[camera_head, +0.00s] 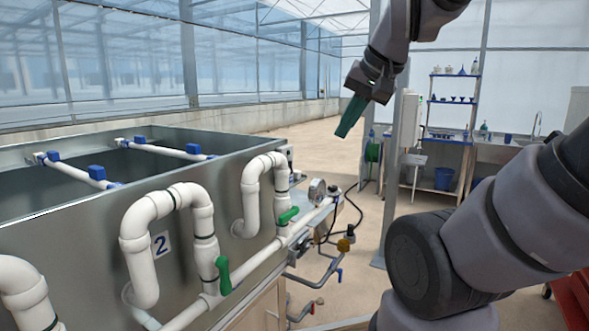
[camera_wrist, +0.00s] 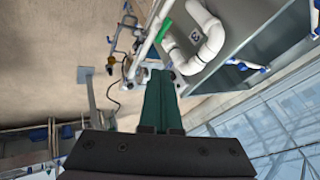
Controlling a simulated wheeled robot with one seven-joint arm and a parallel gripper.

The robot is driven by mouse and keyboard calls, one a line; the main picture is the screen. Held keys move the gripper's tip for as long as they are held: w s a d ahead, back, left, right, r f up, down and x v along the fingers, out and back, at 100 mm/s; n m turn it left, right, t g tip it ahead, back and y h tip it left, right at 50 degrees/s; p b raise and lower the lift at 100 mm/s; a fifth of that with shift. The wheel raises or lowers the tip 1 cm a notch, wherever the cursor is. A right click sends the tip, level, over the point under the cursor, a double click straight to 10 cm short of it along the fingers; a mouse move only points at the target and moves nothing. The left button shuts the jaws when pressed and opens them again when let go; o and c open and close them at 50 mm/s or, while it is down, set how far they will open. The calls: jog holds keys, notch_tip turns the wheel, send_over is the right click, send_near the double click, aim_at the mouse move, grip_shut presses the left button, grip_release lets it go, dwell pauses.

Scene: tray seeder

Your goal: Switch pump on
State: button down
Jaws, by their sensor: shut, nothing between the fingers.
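My gripper (camera_head: 349,118) is shut and empty, its green fingers together and pointing down in mid-air, above and behind the right end of the tank's pipework. It also shows in the wrist view (camera_wrist: 161,80), with the fingertips over the pipe end and tank corner in the picture; the gap to them is unclear. A pressure gauge (camera_head: 317,190) and black cables sit at the pipe end. A pale box (camera_head: 410,118) is fixed by a grey post, right of my gripper. I cannot make out a pump switch or its position.
A metal tank (camera_head: 225,152) marked 2 fills the left, with white pipes (camera_head: 137,236) and green valve handles (camera_head: 222,275) on its front. A grey post (camera_head: 398,150) stands right of my gripper. A shelf rack (camera_head: 447,130) is behind. Open floor (camera_head: 325,150) lies beyond the tank.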

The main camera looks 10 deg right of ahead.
aim_at(290, 168)
jog(key=w+d+f+m+y, duration=0.1)
jog(key=w+f+m, duration=0.3)
jog(key=w+m, duration=0.6)
jog(key=w+d+f+m+g+y, duration=0.1)
jog(key=w+d+f+m, duration=0.3)
jog(key=w+m, duration=0.7)
jog(key=shift+w+d+f+m+y, duration=0.2)
jog(key=shift+w+d+m+y, duration=0.05)
jog(key=shift+m+y, duration=0.3)
jog(key=w+a+r+x, duration=0.1)
jog(key=x, duration=1.2)
jog(key=shift+a+r, duration=0.3)
jog(key=shift+r, duration=0.05)
